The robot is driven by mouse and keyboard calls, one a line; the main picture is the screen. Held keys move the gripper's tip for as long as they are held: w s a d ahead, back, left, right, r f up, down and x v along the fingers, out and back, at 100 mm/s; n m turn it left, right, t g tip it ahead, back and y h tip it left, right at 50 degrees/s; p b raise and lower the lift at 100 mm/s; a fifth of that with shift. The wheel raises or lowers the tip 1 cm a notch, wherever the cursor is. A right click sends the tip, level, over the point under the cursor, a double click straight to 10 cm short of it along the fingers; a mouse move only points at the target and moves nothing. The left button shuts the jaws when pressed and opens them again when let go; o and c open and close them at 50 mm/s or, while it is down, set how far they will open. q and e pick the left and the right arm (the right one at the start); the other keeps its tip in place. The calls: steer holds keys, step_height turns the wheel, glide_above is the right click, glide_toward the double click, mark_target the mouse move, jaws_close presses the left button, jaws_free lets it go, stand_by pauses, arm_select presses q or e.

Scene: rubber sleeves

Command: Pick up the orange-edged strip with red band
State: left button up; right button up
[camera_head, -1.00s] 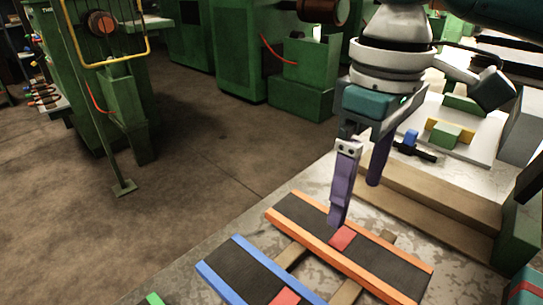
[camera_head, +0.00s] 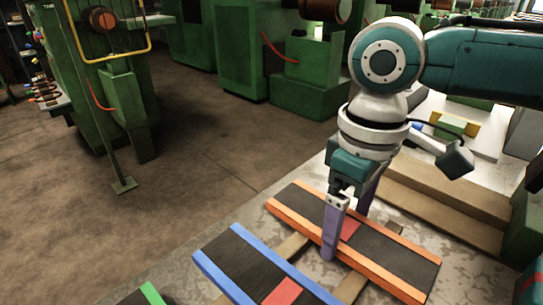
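The orange-edged strip (camera_head: 395,262) is a dark panel with orange long edges and a red band (camera_head: 350,229) across its middle. It lies across pale wooden bars on the table. My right gripper (camera_head: 346,235) points down at the red band with its purple fingers apart. The near finger is in front of the strip's near orange edge, and the far finger is at the far side, its tip hidden. I cannot tell whether either finger touches the strip. My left gripper is not in view.
A blue-edged strip (camera_head: 246,265) with a red band lies just nearer. A green-edged strip (camera_head: 142,296) shows at the bottom edge. Wooden blocks (camera_head: 440,205) stand behind on the right. The floor left of the table is open, with green machines at the back.

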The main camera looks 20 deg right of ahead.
steer(key=c, duration=1)
steer(key=shift+r, duration=0.15)
